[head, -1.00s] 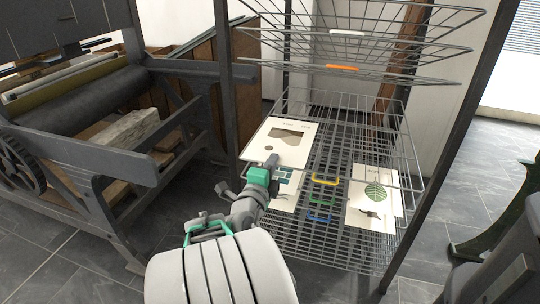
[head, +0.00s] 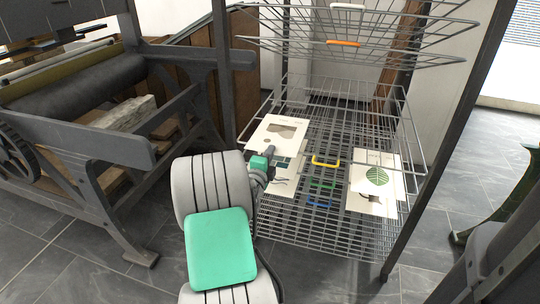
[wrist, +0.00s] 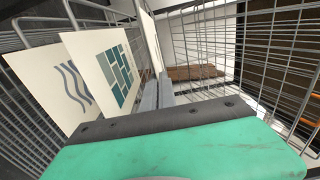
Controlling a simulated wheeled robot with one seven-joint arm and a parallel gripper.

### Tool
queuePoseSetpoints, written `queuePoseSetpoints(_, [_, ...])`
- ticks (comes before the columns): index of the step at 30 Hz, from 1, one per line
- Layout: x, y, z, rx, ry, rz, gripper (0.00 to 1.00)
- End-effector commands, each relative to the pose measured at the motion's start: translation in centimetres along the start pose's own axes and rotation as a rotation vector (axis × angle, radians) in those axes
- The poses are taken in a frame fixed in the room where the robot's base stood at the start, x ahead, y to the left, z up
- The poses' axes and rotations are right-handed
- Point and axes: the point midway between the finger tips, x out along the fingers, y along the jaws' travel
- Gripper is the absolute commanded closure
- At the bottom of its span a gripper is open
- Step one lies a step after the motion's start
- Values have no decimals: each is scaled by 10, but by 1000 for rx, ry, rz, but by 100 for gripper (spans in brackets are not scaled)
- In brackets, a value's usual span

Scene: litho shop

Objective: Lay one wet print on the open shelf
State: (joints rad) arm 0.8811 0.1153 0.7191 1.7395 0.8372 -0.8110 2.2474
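My gripper (head: 269,154) is low at the left front of the wire rack. Its fingers (wrist: 160,88) look close together, at the near edge of a cream print with a grey shape (head: 281,131). That print shows nearly edge-on in the wrist view (wrist: 151,38) and appears pinched, though the contact is small and partly hidden. It is over the left part of the open wire shelf (head: 335,120); whether it touches the mesh is unclear. A print with teal blocks (wrist: 112,74) and a wavy-line print (wrist: 57,84) lie at left. A leaf print (head: 376,176) lies at right.
Raised wire shelves with an orange handle (head: 343,43) and a white handle (head: 347,6) hang above. Yellow (head: 325,163) and other coloured handles mark the lower shelves. A dark rack post (head: 223,75) and a press (head: 110,150) stand left. Bare mesh lies between the prints.

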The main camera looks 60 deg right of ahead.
Motion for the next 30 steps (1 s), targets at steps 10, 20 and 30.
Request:
queuePoseSetpoints(10, [0,2,0,1,0,0,95])
queuePoseSetpoints(20, [0,2,0,0,0,0,77])
queuePoseSetpoints(30, [-23,-1,2,-1,-4,2,77])
